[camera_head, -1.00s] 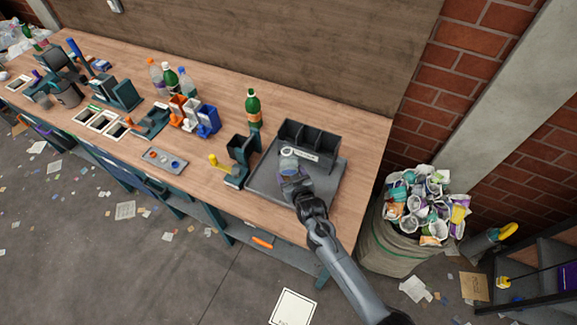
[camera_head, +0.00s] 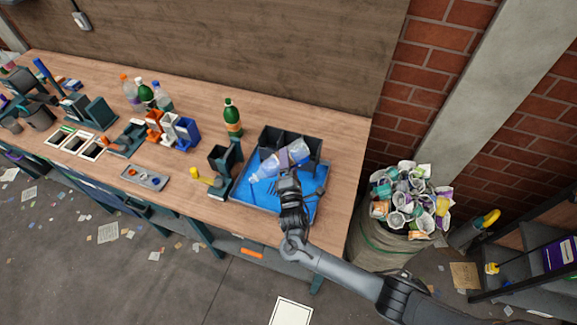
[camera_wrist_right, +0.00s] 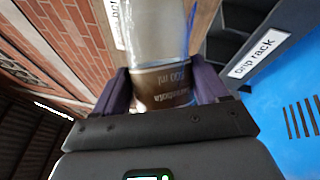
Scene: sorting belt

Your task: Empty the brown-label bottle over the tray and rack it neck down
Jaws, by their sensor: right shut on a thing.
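My right gripper (camera_head: 287,178) is shut on a clear bottle (camera_head: 284,158), held above the tray. The bottle lies tilted, its neck toward the lower left and its base toward the upper right. In the right wrist view its brown label (camera_wrist_right: 163,87) sits between the fingers (camera_wrist_right: 165,92), with clear plastic beyond. The tray (camera_head: 308,203) has a blue surface, with dark slots visible in both views. The dark drip rack (camera_head: 314,143) stands at the tray's back, partly hidden by the bottle; its label (camera_wrist_right: 258,53) shows in the wrist view. My left gripper is not visible.
A green bottle (camera_head: 232,117) stands behind the tray. A dark fixture with a yellow handle (camera_head: 204,177) is at the tray's left. Orange, white and blue holders (camera_head: 187,132) and several bottles stand farther left. A full sack (camera_head: 383,240) is right of the bench.

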